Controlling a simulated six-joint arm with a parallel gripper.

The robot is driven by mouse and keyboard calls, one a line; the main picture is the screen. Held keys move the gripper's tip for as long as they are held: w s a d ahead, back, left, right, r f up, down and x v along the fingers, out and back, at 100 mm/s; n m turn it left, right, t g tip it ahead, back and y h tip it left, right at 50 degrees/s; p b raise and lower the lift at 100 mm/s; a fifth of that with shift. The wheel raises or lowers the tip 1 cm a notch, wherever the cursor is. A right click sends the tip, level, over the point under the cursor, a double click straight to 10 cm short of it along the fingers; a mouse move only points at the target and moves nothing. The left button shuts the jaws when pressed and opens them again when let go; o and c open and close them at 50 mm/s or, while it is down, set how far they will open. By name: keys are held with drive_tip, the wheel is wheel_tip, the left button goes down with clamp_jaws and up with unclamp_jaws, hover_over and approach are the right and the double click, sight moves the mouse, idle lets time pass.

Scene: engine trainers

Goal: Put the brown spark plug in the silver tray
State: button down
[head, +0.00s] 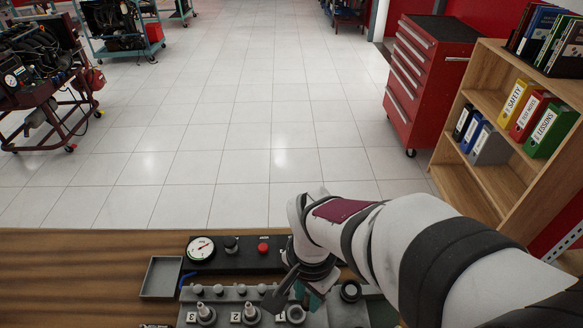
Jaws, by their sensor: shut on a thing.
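My gripper (298,292) is low over the right part of a grey engine block (228,293), close to the position marked 1. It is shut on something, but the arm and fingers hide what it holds. No brown spark plug can be made out. Two spark plugs with pale tops stand in the block, one by label 2 (250,313) and one by label 3 (205,313). A ring-shaped opening (296,314) shows just below my gripper. The silver tray (149,291), a shallow grey box, lies on the wooden table left of the block and looks empty.
A black panel with a round gauge (201,248) and a red button (263,248) stands behind the block. A blue piece (187,279) lies between tray and block. The wooden table (80,275) is clear to the left. A bookshelf (515,170) and red cabinet (425,75) stand beyond.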

drive_tip(key=s+d+r, duration=0.2)
drive_tip(key=d+r, duration=0.7)
drive_tip(key=shift+s+d, duration=0.15)
drive_tip(key=shift+d, duration=0.1)
